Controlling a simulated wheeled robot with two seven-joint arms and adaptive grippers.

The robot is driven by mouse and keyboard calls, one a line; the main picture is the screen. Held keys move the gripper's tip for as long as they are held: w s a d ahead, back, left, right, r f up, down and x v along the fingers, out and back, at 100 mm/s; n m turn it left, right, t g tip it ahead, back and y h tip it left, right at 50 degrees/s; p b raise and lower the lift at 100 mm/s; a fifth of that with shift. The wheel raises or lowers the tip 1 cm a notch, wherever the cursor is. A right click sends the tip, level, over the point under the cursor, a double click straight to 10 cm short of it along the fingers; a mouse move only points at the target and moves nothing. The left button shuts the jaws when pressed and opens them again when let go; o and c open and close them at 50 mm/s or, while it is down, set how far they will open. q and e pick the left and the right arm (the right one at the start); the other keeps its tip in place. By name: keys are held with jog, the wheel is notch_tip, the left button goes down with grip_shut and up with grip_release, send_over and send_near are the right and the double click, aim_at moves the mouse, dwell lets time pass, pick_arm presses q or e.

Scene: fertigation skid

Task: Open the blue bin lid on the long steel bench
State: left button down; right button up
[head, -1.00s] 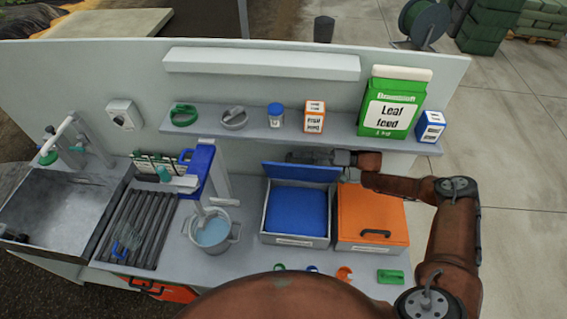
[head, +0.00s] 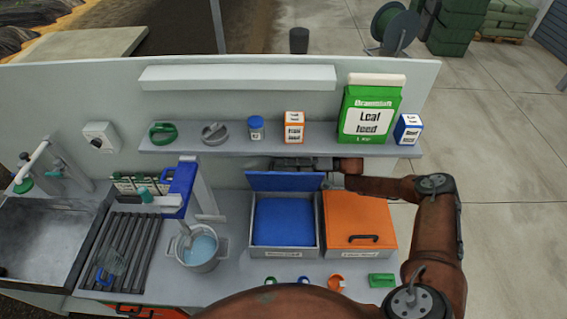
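The blue bin (head: 312,238) stands on the steel bench, a grey box with a blue inside. Its blue lid (head: 286,182) stands raised along the bin's back edge, so the bin is open. My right gripper (head: 288,163) lies sideways just behind the lid's top edge, below the shelf. The lid partly hides it, so I cannot tell whether its fingers are open or shut, or whether it touches the lid. My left gripper is not in view.
An orange bin (head: 355,215) with a shut lid and dark handle stands right beside the blue one. A pot (head: 199,250) of liquid stands to the left. The shelf (head: 340,146) above holds a green feed box (head: 368,112). Small coloured items lie along the front.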

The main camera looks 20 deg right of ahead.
jog(key=v, duration=1.2)
